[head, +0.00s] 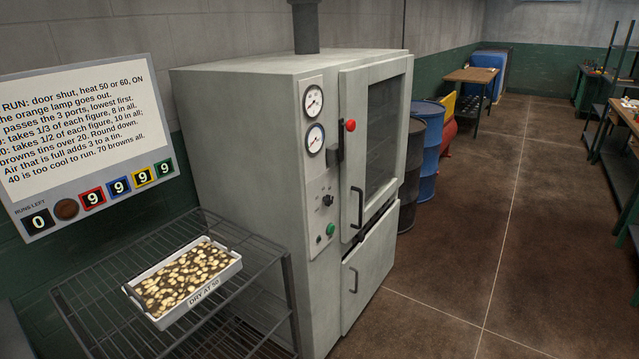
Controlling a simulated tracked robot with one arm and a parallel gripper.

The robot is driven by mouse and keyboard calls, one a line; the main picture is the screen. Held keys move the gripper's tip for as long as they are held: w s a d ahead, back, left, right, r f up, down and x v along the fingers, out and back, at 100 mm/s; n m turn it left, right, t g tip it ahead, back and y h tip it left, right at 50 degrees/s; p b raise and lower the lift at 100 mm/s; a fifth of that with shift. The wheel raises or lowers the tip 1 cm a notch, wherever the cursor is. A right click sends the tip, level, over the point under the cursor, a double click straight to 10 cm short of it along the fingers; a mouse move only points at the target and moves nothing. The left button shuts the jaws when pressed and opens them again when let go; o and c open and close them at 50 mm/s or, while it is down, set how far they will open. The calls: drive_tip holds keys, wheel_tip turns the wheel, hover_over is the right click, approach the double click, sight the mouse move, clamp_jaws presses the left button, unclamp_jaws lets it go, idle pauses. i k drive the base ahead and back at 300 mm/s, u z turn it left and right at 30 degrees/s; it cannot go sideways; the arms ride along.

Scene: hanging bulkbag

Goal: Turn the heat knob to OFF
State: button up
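The heat knob appears to be the small black knob (327,200) on the front panel of the grey oven cabinet (245,150). Its pointer and markings are too small to read, so I cannot tell its setting. A green button (331,229) sits below the knob. Two round white dials (314,101) are above it. The cabinet's upper door (376,150), with a dark window, appears shut; a red ball (350,126) is by its latch. My gripper does not show in this view.
A sign board (80,130) hangs on the wall. Blue and dark drums (427,150) stand beyond the cabinet. The brown floor (500,240) to the right is clear.

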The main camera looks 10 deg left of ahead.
sight(327, 200)
drive_tip(key=u, duration=0.1)
drive_tip(key=k, duration=0.95)
drive_tip(key=z, duration=0.8)
drive_tip(key=i, duration=2.55)
drive_tip(key=u, duration=1.15)
drive_tip(key=i, duration=0.85)
drive_tip(key=u, duration=0.45)
drive_tip(key=k, duration=0.9)
